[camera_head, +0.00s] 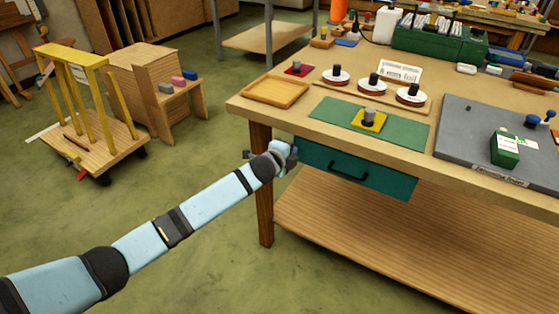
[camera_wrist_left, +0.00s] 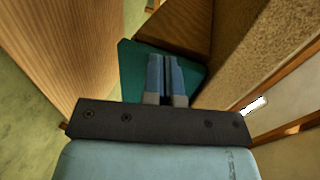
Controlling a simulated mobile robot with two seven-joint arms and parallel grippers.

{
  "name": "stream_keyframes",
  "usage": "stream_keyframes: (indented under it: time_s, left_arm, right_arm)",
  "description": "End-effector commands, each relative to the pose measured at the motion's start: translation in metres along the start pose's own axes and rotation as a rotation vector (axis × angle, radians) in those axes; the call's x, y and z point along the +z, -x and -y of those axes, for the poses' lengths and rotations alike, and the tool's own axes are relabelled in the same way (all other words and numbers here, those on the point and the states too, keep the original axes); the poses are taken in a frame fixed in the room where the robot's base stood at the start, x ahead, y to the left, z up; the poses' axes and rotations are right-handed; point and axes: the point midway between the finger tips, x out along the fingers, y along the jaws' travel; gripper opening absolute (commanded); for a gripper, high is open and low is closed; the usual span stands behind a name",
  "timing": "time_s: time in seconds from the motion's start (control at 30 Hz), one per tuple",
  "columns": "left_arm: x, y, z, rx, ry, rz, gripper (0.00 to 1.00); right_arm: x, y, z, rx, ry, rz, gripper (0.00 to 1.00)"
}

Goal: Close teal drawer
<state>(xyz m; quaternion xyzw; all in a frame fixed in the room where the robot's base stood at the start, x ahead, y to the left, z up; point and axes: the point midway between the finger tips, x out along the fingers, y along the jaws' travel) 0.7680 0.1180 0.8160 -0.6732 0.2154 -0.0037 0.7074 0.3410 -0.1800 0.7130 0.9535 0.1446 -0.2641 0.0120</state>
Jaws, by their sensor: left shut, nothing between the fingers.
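The teal drawer (camera_head: 378,181) sits under the front edge of the workbench top, with a dark bar handle (camera_head: 347,171) on its front. From this angle I cannot tell how far its front stands out. My left gripper (camera_head: 289,157) is at the left end of the drawer front, its fingers small and partly lost against the dark parts. In the left wrist view the gripper (camera_wrist_left: 166,75) is shut and empty, with its fingertips over a teal surface (camera_wrist_left: 133,70) of the drawer. I cannot tell whether they touch it. My right gripper is not in view.
The workbench top (camera_head: 262,112) overhangs the drawer; a wooden leg (camera_head: 262,185) stands left of it and a lower shelf (camera_head: 370,245) below. A wooden tray (camera_head: 275,91) and green mat (camera_head: 400,130) lie on top. A yellow-framed cart (camera_head: 95,150) stands left; the floor between is clear.

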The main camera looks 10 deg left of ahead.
Motion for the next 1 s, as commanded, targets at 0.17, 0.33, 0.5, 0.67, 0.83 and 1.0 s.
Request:
stream_keyframes:
  time_s: [0.17, 0.33, 0.5, 0.67, 0.83, 1.0]
  left_arm:
    - [0.000, -0.019, 0.006, 0.000, 0.001, 0.001, 0.00]
    - [0.000, -0.026, 0.008, 0.000, 0.001, 0.000, 0.00]
    - [0.001, -0.027, 0.010, -0.002, 0.001, 0.001, 0.00]
    - [0.001, -0.027, 0.011, -0.003, 0.001, 0.002, 0.00]
    - [0.002, -0.027, 0.013, -0.005, 0.001, 0.002, 0.00]
    - [0.007, -0.021, 0.013, -0.004, 0.001, 0.003, 0.00]
  right_arm:
    - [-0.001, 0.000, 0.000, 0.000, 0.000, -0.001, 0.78]
    - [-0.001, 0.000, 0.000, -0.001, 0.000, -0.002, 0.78]
    - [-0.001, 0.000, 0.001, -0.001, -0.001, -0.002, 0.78]
    - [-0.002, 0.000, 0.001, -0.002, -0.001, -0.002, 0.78]
    - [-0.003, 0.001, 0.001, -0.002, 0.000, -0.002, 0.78]
    - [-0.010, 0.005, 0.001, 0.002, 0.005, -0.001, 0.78]
